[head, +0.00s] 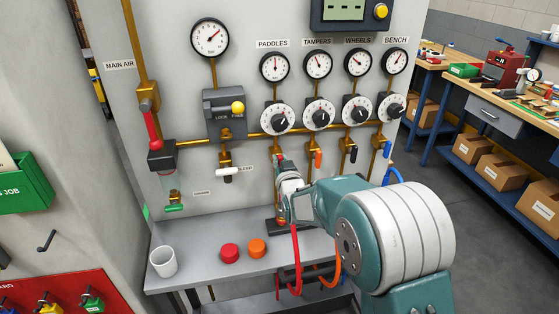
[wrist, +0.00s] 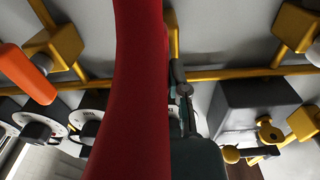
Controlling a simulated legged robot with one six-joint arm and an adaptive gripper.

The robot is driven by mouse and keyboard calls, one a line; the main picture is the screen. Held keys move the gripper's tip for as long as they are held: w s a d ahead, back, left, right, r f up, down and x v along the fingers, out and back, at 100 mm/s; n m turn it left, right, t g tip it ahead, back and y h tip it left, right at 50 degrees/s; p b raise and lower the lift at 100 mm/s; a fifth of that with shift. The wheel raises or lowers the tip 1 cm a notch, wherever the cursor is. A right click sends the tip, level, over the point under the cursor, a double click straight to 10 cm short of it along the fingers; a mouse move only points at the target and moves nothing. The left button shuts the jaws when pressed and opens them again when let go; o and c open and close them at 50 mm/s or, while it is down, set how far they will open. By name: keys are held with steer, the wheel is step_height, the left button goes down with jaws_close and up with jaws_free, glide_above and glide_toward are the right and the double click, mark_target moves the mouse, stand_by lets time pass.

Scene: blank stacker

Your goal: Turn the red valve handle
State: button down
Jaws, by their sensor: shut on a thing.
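The red valve handle (head: 279,158) shows as a small red piece below the PADDLES dial, mostly hidden by my gripper. My gripper (head: 282,172) is at this valve, shut on the handle. In the wrist view a broad red shape (wrist: 135,90) fills the middle, very close to the camera. I cannot tell there whether it is the handle or the red hose. Beside it shows a dark finger of my gripper (wrist: 181,90); the other finger is hidden.
A larger red lever (head: 152,131) is on the MAIN AIR pipe at the left. The orange handle (head: 318,158) is just right of my gripper. A red hose (head: 296,260) hangs below my arm. The grey shelf (head: 195,262) bears a white cup (head: 163,261) and round caps.

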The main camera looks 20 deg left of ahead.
steer(key=m, duration=0.4)
steer(key=shift+w+d+m, duration=0.2)
steer(key=shift+d+m, duration=0.1)
steer(key=shift+w+d+f+m, duration=0.1)
steer(key=shift+d+f+m, duration=0.15)
steer(key=shift+m, duration=1.9)
steer(key=shift+w+d+f+m, duration=0.1)
steer(key=shift+f+m, duration=0.3)
steer(key=shift+m, duration=1.7)
steer(key=shift+w+d+f+m, duration=0.1)
steer(key=shift+d+f+m, duration=0.15)
steer(key=shift+m, duration=1.9)
steer(key=shift+f, duration=0.15)
steer(key=c, duration=0.6)
jaws_free()
steer(key=shift+f, duration=0.1)
steer(key=shift+c, duration=0.2)
steer(key=shift+w, duration=0.1)
steer(key=shift+r, duration=0.2)
